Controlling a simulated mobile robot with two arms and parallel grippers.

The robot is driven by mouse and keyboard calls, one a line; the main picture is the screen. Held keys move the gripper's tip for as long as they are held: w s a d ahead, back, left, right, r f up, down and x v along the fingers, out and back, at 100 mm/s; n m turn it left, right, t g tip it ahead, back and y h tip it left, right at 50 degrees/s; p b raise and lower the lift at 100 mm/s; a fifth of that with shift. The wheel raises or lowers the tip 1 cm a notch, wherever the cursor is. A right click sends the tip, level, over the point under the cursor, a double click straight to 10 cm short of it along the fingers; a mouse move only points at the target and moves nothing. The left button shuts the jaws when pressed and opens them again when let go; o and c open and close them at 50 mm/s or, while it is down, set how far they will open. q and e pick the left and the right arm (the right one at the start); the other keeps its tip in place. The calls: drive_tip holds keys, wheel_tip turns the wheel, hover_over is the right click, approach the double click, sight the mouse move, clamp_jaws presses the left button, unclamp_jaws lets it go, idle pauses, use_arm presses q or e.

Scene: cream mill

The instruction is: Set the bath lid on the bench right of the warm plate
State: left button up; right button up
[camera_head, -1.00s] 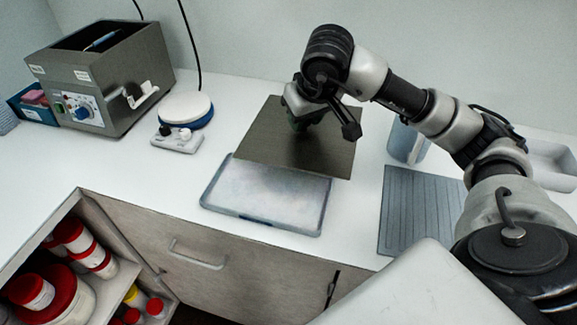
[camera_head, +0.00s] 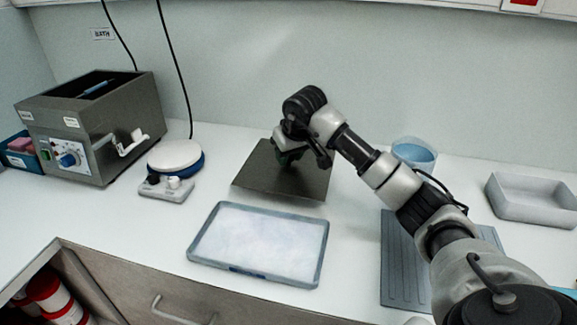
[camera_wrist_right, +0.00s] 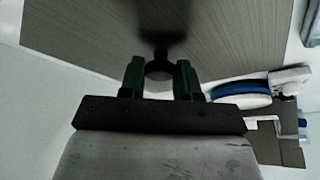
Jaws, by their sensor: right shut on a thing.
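The bath lid (camera_head: 262,181) is a flat dark steel-grey sheet behind the blue-rimmed tray. My right gripper (camera_head: 289,159) is over its middle, pointing down. In the wrist view the green fingers of the gripper (camera_wrist_right: 159,76) are shut on the lid's small round knob, with the lid (camera_wrist_right: 100,35) beyond. The lid is level, at or just above the bench (camera_head: 350,215); I cannot tell if it touches. The warm plate (camera_head: 176,155), seemingly the white round top with a blue edge and knobs, is left of the lid, with a gap. My left gripper is out of view.
The open steel bath (camera_head: 105,130) stands at the far left. A blue-rimmed tray (camera_head: 262,245) lies in front of the lid. Right of it are a ribbed grey mat (camera_head: 402,265), a blue-filled beaker (camera_head: 413,153) and a white tray (camera_head: 530,200). The wall is behind.

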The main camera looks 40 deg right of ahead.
sight(291, 161)
drive_tip(key=shift+w+f, duration=0.1)
drive_tip(key=shift+f, duration=1.9)
drive_tip(key=o, duration=0.9)
drive_tip(key=shift+f, duration=0.15)
drive_tip(key=v, duration=1.2)
